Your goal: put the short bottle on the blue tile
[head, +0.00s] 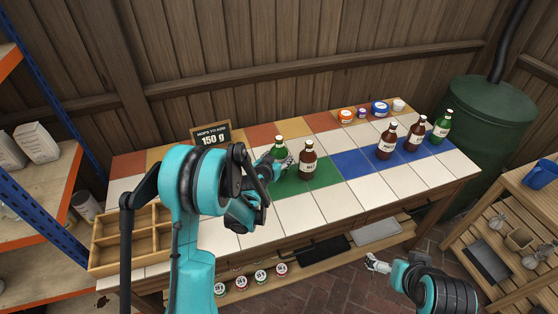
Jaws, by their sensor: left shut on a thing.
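A green bottle (280,145) stands upright at the green tiles, its lower part hidden behind my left gripper (286,161). My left gripper is shut on this green bottle. A brown bottle (308,160) with a pale label stands on the green tile (322,178) just right of the gripper. The blue tiles (354,162) lie to the right, with two brown bottles (386,142) (417,134) and another green bottle (442,127) at them. Which bottle is the short one is hard to tell by height. My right gripper (374,264) is low in front of the table, its opening unclear.
Small tubs (379,109) stand along the back right of the table. A sign (211,135) stands at the back left, and a wooden divided box (130,238) is at the front left. The left part of the blue tiles is bare.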

